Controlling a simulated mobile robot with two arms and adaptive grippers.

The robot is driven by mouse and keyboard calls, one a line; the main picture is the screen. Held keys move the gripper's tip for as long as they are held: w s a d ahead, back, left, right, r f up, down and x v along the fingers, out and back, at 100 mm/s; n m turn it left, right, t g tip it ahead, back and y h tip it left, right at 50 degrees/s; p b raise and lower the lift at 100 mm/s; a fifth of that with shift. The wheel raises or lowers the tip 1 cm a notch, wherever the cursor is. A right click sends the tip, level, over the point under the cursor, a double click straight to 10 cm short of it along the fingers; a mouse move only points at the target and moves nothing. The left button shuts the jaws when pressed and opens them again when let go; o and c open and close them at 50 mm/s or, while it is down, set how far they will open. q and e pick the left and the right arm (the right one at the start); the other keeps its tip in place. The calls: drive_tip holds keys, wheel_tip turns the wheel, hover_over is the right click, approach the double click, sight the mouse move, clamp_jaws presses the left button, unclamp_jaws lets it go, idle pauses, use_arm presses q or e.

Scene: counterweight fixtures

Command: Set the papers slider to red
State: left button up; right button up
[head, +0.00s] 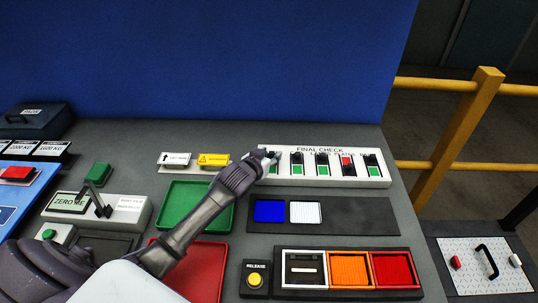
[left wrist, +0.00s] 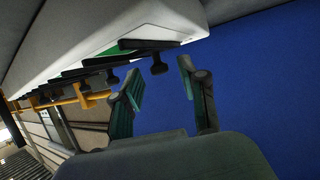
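The white FINAL CHECK panel (head: 378,182) stands at the back right of the bench in the head view, with several black slider slots. One slider, second from the right, shows red (head: 346,161) at its top; the other visible ones show green low down. The labels are too small to read surely, so I cannot tell which is papers. My left gripper (head: 267,156) is at the panel's left end and partly hides the leftmost slider. In the left wrist view its fingers (left wrist: 160,82) are apart, with a black slider knob (left wrist: 158,66) showing between the tips, not gripped. My right gripper is not in view.
My left arm passes over a green tray (head: 176,213) and a red tray (head: 213,270). A dark tray (head: 370,215) with blue and white plates lies before the panel. A yellow release button (head: 254,280) is at the front. A blue wall (head: 220,60) rises behind.

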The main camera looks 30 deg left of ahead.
use_arm(q)
clamp_jaws()
drive_tip(key=shift+s, duration=0.1)
drive_tip(key=s, duration=0.1)
drive_tip(key=s+d+p, duration=0.2)
drive_tip(key=s, duration=0.1)
drive_tip(key=shift+s+r, duration=0.1)
drive_tip(key=c, duration=0.7)
unclamp_jaws()
drive_tip(key=o, duration=0.7)
drive_tip(key=shift+o, duration=0.2)
drive_tip(key=shift+s, duration=0.1)
drive_tip(key=v, duration=1.1)
drive_tip(key=shift+s, duration=0.35)
drive_tip(key=shift+o, duration=0.2)
